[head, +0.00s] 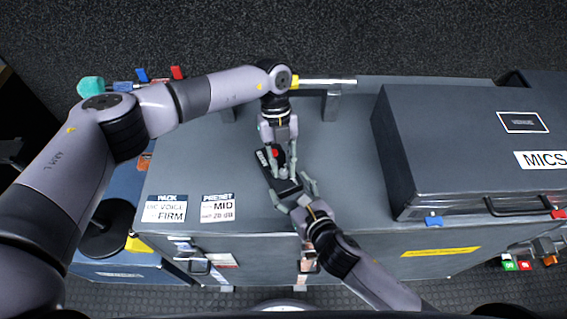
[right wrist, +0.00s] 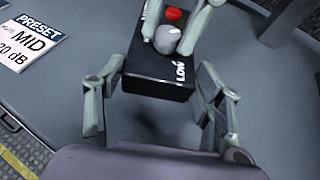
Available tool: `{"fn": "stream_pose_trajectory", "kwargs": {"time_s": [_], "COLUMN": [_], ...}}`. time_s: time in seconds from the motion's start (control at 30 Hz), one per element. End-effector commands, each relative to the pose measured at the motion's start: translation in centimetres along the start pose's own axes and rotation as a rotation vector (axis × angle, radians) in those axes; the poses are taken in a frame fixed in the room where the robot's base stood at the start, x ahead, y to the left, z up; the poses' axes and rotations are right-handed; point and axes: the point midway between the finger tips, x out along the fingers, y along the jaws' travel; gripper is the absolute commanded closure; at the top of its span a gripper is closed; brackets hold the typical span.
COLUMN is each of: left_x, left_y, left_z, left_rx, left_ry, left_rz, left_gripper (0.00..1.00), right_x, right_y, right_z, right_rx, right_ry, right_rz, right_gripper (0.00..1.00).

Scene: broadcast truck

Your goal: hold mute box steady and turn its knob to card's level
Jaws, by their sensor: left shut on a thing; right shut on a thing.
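The mute box (head: 264,159) is a small black box lying on the grey case top. In the right wrist view the box (right wrist: 155,82) shows a LOW label, a red button (right wrist: 173,14) and a round grey knob (right wrist: 168,40). My left gripper (head: 280,166) comes from above and is shut on the knob, its fingers on both sides. My right gripper (head: 291,190) is shut on the near end of the box body. The preset card (head: 218,208) reads MID, 20 dB; it also shows in the right wrist view (right wrist: 28,42). Other level marks are hidden.
A pack card (head: 165,208) reading FIRM lies left of the preset card. A large grey MICS case (head: 450,140) stands to the right. A metal bar (head: 325,82) runs along the far edge. The case top between the box and the MICS case is clear.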

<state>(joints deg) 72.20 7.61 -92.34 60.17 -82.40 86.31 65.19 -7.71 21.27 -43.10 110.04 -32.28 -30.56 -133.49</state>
Motion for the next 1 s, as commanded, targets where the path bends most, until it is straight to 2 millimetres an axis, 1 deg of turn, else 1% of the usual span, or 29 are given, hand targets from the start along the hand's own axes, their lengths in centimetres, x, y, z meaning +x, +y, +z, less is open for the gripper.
{"fn": "stream_pose_trajectory", "kwargs": {"time_s": [0.2, 0.4, 0.9, 0.93, 1.0], "left_x": [0.05, 0.07, 0.07, 0.07, 0.07], "left_y": [0.10, 0.15, 0.15, 0.15, 0.15], "left_z": [-0.01, -0.01, -0.02, -0.02, -0.02], "left_rx": [-0.106, -0.159, -0.176, -0.175, -0.175], "left_ry": [0.001, 0.001, 0.001, 0.001, 0.001], "left_rz": [-0.046, -0.067, -0.073, -0.073, -0.073], "left_gripper": [1.00, 1.00, 1.00, 0.79, 0.74], "right_x": [-0.02, -0.02, -0.03, -0.03, -0.03], "right_y": [0.11, 0.12, 0.14, 0.14, 0.14], "right_z": [-0.08, -0.08, -0.07, -0.07, -0.07], "right_rx": [0.001, 0.001, 0.001, 0.001, 0.001], "right_ry": [0.001, 0.001, 0.001, 0.001, 0.001], "right_rz": [0.002, 0.002, 0.003, 0.003, 0.003], "right_gripper": [0.75, 0.75, 0.75, 0.75, 0.75]}}
